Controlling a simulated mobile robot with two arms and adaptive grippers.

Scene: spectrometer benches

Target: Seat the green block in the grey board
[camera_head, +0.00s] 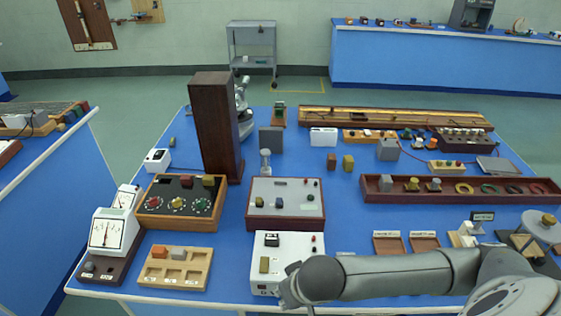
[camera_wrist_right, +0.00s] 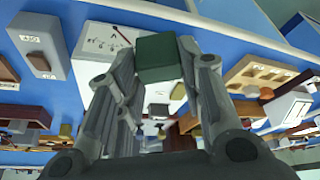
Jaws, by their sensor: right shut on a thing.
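My right gripper (camera_wrist_right: 157,68) is shut on a green block (camera_wrist_right: 158,50), held at the fingertips in the right wrist view. In the head view, my right arm reaches in from the lower right to the front of the blue bench; its fingers and the block are hidden there. A grey-topped panel in a dark red frame (camera_head: 262,186) lies mid-bench. I cannot tell for sure that it is the grey board. My left gripper is not in view.
A white box (camera_head: 265,242) stands just behind my right wrist. White meters (camera_head: 110,235) stand at the left edge, a tall brown column (camera_head: 213,125) behind the dials box (camera_head: 148,207). A long red tray (camera_head: 390,195) fills the right. Clear blue bench shows around mid-bench right.

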